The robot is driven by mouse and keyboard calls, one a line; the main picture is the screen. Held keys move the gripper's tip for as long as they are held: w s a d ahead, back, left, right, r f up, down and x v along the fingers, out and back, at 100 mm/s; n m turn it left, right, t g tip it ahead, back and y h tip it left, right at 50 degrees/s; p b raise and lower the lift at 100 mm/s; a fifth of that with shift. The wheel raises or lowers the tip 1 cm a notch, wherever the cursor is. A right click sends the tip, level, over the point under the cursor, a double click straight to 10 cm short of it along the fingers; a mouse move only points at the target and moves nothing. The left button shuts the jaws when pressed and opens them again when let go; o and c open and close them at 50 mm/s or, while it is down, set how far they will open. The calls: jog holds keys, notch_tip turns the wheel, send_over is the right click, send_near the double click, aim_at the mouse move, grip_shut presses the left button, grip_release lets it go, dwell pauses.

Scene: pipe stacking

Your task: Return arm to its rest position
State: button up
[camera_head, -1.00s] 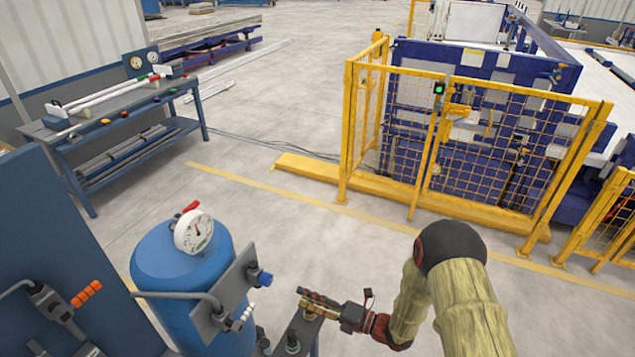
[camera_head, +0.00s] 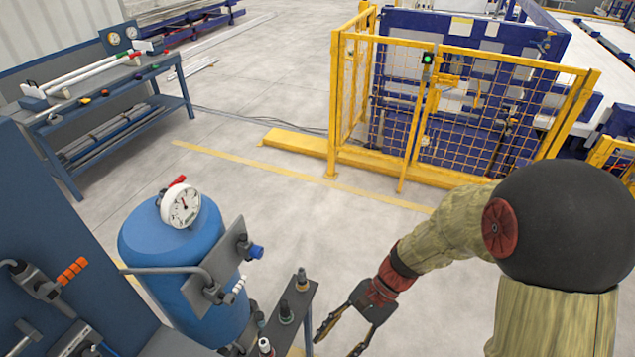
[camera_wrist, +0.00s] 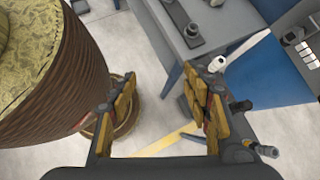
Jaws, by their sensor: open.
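My gripper (camera_head: 337,335) is open and empty in the head view, at the lower middle, just right of a small dark stand (camera_head: 292,318) with several upright fittings. My arm runs from it up to the right, with a large black joint at the right edge. In the wrist view my open gripper (camera_wrist: 163,112) shows its yellow finger pads apart, with bare floor between them and no object held. The stand's grey top also shows in the wrist view (camera_wrist: 205,22).
A blue tank (camera_head: 170,245) with a pressure gauge (camera_head: 181,206) stands left of the stand. A yellow mesh fence (camera_head: 460,120) encloses a blue machine behind. A workbench (camera_head: 110,90) with pipes is at upper left. The floor (camera_head: 260,215) between is clear.

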jog(key=d+r+n+t+h+b, duration=0.2)
jog(key=d+r+n+t+h, duration=0.3)
jog(key=d+r+n, duration=0.45)
jog(key=s+d+r+t+h+b, duration=0.2)
jog(key=d+r+t, duration=0.3)
jog(key=r, duration=0.4)
jog(key=shift+r+t, duration=0.3)
jog(key=shift+r, duration=0.05)
jog(key=shift+d+m, duration=0.1)
jog(key=shift+m, duration=0.15)
